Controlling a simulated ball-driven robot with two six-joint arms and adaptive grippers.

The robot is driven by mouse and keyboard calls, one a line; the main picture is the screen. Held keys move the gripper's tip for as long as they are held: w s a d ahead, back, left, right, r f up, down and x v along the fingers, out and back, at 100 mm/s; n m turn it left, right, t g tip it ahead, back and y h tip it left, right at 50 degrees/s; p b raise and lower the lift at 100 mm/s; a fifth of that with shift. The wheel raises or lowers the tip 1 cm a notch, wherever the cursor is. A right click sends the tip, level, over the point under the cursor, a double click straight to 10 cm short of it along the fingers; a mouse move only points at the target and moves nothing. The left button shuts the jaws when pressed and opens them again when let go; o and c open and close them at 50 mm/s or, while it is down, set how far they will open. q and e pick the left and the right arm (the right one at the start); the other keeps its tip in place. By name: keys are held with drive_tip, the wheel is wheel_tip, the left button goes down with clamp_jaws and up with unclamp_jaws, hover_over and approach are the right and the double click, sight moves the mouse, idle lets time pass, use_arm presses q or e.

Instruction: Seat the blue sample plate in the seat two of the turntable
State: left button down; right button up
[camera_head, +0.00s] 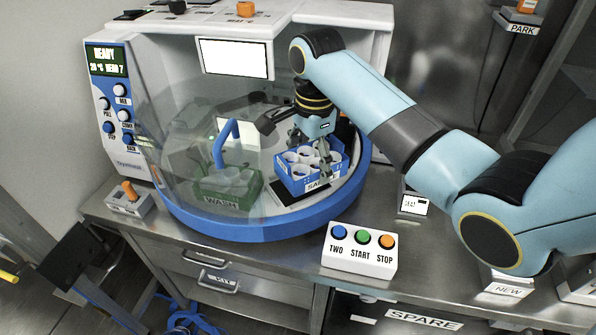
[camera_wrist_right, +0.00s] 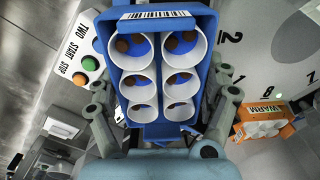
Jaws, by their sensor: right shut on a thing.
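The blue sample plate (camera_head: 284,181) holds several white cups and bears a label on its side. My right gripper (camera_head: 324,150) is shut on it from above. In the right wrist view the plate (camera_wrist_right: 165,18) sits between the two fingers, its cups facing the camera. In the head view it is over the right front of the turntable (camera_head: 240,226), which has a blue rim. A dark pad shows under it; whether the plate touches the pad I cannot tell. Turntable numbers, including a 2, show beside it in the wrist view. My left gripper is not in view.
A green WASH plate (camera_head: 216,200) stands left of the blue plate, behind the clear cover (camera_head: 180,130). A button box (camera_head: 360,251) marked TWO, START and STOP stands in front. An orange WARM holder (camera_wrist_right: 264,128) shows in the wrist view.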

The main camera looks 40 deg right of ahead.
sight(301, 150)
drive_tip(key=w+f, duration=0.1)
drive_tip(key=w, duration=0.2)
drive_tip(key=shift+a+f, duration=0.15)
drive_tip(key=shift+f, duration=0.2)
drive_tip(key=shift+w+f, duration=0.1)
drive_tip(key=shift+f, duration=0.4)
wheel_tip(301, 150, down, 3)
drive_tip(key=shift+r, duration=0.2)
drive_tip(key=shift+f, duration=0.3)
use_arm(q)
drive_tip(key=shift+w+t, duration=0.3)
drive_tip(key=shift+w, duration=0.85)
use_arm(e)
drive_tip(key=shift+f, duration=0.15)
drive_tip(key=o, duration=0.9)
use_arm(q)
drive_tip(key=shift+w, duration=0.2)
use_arm(e)
drive_tip(key=shift+o, duration=1)
